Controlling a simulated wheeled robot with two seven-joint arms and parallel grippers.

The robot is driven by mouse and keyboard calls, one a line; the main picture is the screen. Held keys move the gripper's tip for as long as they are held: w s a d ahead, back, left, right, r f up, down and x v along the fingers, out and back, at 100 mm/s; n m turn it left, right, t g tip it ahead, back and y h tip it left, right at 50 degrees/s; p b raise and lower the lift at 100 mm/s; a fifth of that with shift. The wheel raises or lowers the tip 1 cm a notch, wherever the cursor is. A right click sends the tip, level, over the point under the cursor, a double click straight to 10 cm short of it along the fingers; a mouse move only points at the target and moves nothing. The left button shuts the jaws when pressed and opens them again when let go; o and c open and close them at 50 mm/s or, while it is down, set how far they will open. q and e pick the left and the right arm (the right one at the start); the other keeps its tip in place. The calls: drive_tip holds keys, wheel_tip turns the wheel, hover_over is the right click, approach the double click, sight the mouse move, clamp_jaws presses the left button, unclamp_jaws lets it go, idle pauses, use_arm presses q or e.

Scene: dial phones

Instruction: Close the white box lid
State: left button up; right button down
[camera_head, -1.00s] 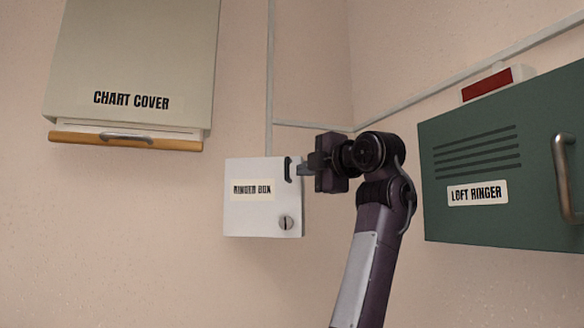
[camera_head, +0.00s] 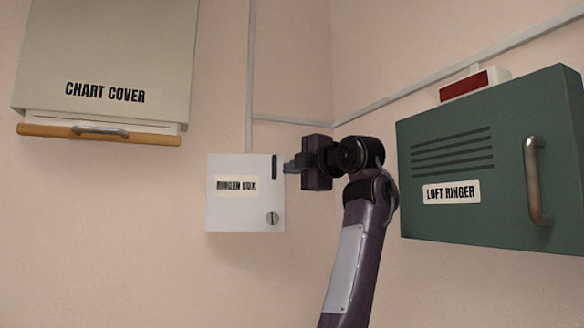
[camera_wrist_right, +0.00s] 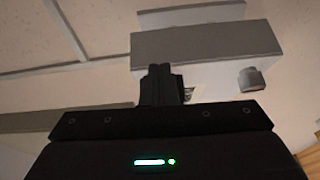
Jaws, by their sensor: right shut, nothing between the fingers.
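The white box (camera_head: 235,207), labelled RINGER BOX, hangs on the wall in the middle of the head view. Its lid faces me, with a dark slot at upper right and a round knob (camera_head: 272,218) at lower right. I cannot tell whether the lid sits fully flush. My right gripper (camera_head: 289,168) is shut and empty at the box's upper right edge; I cannot tell whether it touches. In the right wrist view, the shut fingers (camera_wrist_right: 161,72) overlap the grey-looking box (camera_wrist_right: 225,42), its knob beside them. My left gripper is out of view.
A green LOFT RINGER cabinet (camera_head: 480,205) with a metal handle (camera_head: 537,180) is close to the right of my right arm. A CHART COVER panel (camera_head: 105,55) with a wooden bar (camera_head: 60,132) hangs at upper left. The wall below the white box is clear.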

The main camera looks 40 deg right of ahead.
drive_tip(key=shift+w+d+p, duration=0.3)
drive_tip(key=shift+w+d, duration=0.15)
drive_tip(key=shift+d, duration=0.4)
idle(1.9)
